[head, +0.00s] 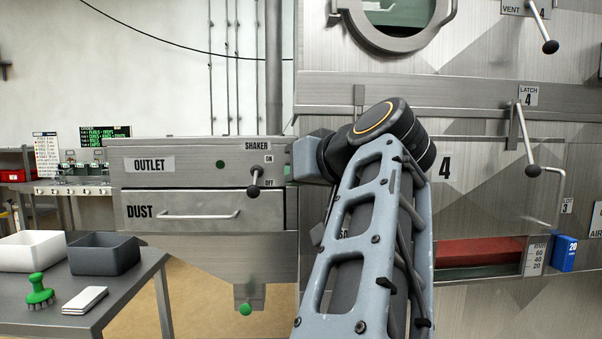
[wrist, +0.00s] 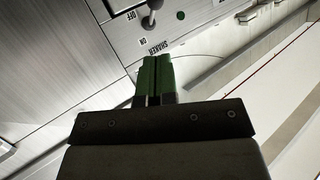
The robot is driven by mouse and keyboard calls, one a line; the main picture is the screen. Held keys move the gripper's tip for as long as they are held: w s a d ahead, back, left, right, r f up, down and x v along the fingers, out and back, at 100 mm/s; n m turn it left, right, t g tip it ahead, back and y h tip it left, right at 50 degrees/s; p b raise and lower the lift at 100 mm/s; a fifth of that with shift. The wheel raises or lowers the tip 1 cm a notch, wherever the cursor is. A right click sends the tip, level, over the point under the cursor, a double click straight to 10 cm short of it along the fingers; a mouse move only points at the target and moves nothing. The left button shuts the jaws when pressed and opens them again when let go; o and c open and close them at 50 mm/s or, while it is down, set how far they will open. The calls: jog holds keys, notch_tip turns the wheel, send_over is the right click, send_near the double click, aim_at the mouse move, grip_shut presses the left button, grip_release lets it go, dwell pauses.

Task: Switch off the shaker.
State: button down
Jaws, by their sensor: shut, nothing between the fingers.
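The shaker switch (head: 254,187) is a small lever with a dark ball knob on the grey outlet panel (head: 190,153). Its ball hangs down from the pivot, on the OFF side, below the ON label. The fingers are apart from the lever, near the SHAKER label. In the head view my arm and wrist stand just right of the switch; the fingertips are hard to make out.
A dust drawer (head: 200,212) with a bar handle lies below the panel. A green indicator (head: 220,164) sits left of the switch. A table (head: 95,318) at lower left holds a white bin (head: 32,251), a grey bin (head: 104,254) and a green brush (head: 40,291).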

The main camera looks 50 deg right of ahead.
jog(key=shift+s+a+r, duration=0.1)
jog(key=shift+s, duration=0.45)
